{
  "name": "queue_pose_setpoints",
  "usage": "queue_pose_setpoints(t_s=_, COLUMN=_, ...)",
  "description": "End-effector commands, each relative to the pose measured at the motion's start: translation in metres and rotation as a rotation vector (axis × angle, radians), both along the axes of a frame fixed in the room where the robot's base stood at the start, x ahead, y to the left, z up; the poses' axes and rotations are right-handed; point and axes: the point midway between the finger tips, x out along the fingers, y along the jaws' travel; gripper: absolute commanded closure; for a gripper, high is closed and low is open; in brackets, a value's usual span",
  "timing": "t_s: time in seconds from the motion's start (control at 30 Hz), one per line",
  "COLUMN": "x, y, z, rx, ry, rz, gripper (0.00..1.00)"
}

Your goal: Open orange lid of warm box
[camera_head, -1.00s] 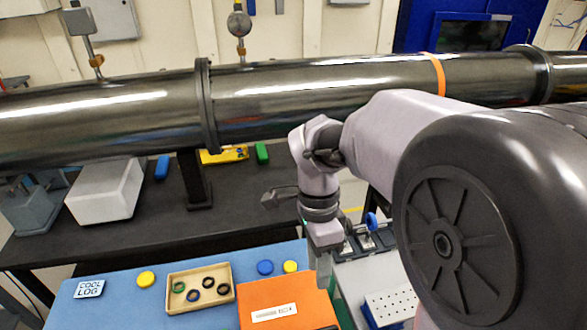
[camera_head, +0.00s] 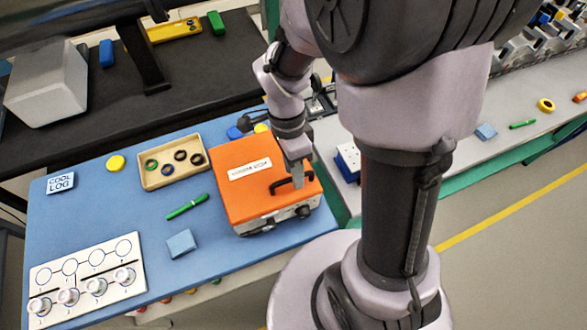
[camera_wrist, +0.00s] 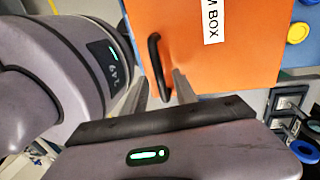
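The warm box (camera_head: 268,229) is a pale case with an orange lid (camera_head: 240,196), standing shut at the right end of the blue table. A white label (camera_head: 250,169) is on the lid. A black bar handle (camera_head: 279,186) stands near the lid's right front edge. My gripper (camera_head: 297,178) points down at the handle. In the wrist view the handle (camera_wrist: 154,55) shows between the two fingers of my gripper (camera_wrist: 160,90), with gaps on both sides. The fingers look open. Whether they touch the lid is unclear.
On the blue table (camera_head: 110,215) are a tray (camera_head: 147,183) of rings, a green pen (camera_head: 187,206), a blue block (camera_head: 181,244) and a white board (camera_head: 115,285) with several vials. A grey bench (camera_head: 440,150) lies to the right.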

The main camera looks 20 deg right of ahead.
Motion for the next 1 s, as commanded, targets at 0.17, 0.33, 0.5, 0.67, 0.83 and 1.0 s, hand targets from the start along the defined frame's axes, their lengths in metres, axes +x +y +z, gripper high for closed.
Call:
queue_pose_setpoints(t_s=0.17, x=0.0001, y=0.0000, z=0.0007, rx=0.000, ry=0.000, rz=0.000, gripper=0.68)
queue_pose_setpoints(t_s=0.33, x=0.0002, y=0.0001, z=0.0008, rx=0.000, ry=0.000, rz=0.000, gripper=1.00)
queue_pose_setpoints(t_s=0.5, x=0.0003, y=0.0001, z=0.0009, rx=0.000, ry=0.000, rz=0.000, gripper=1.00)
queue_pose_setpoints(t_s=0.67, x=0.0003, y=0.0001, z=0.0010, rx=0.000, ry=0.000, rz=0.000, gripper=1.00)
queue_pose_setpoints(t_s=0.83, x=0.0003, y=0.0001, z=0.0010, rx=0.000, ry=0.000, rz=0.000, gripper=1.00)
queue_pose_setpoints(t_s=1.0, x=0.0003, y=0.0001, z=0.0010, rx=0.000, ry=0.000, rz=0.000, gripper=1.00)
